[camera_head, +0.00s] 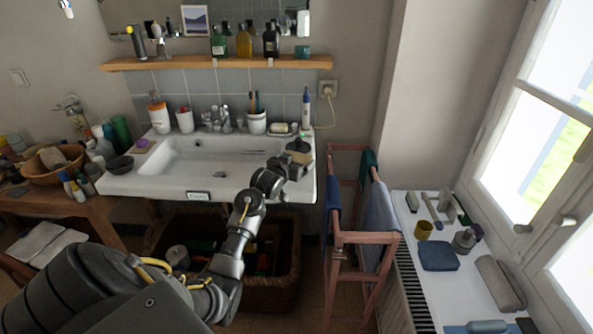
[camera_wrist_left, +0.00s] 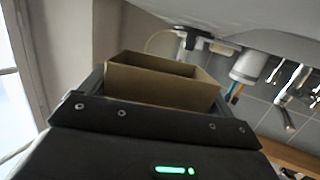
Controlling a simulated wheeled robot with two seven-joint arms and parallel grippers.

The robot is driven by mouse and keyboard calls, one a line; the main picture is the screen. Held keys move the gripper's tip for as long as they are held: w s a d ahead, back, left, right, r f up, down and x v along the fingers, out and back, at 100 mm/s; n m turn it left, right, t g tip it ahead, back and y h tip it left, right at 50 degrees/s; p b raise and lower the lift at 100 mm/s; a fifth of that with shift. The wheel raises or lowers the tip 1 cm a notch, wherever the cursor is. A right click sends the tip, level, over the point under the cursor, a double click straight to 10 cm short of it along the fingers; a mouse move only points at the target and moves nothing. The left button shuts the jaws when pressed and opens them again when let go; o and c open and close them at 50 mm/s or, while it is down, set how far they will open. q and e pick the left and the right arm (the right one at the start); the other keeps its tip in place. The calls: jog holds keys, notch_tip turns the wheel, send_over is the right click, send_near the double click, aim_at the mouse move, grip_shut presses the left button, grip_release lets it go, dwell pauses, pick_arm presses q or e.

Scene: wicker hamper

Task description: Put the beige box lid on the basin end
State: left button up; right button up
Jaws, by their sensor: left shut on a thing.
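My left arm reaches in from the bottom left of the head view, and its gripper (camera_head: 292,159) is over the right end of the white basin (camera_head: 138,183). In the left wrist view the beige box lid (camera_wrist_left: 160,88) is between the fingers, an open, shallow tan tray shape, and the gripper is shut on it. In the head view the lid is small and mostly hidden by the gripper. I cannot tell whether the lid touches the basin. My right gripper is not in view.
A toothbrush cup (camera_head: 257,124), a soap dish (camera_head: 281,129) and an electric toothbrush (camera_head: 306,108) stand along the basin's back ledge. The faucet (camera_head: 219,120) is behind the bowl. A wooden towel rack (camera_head: 367,238) stands just right of the basin. A wicker hamper (camera_head: 284,286) is below.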

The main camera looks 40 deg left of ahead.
pick_arm(q)
jog(key=shift+w+a+f, duration=0.25)
jog(key=shift+w+f, duration=0.35)
jog(key=shift+f, duration=0.1)
notch_tip(320, 180, down, 2)
jog(key=shift+f+p, duration=0.15)
jog(key=shift+p, duration=0.2)
jog(key=shift+f, duration=0.4)
jog(key=shift+f, duration=0.25)
jog(key=o, duration=0.7)
jog(key=shift+o, duration=0.2)
jog(key=shift+r, duration=0.15)
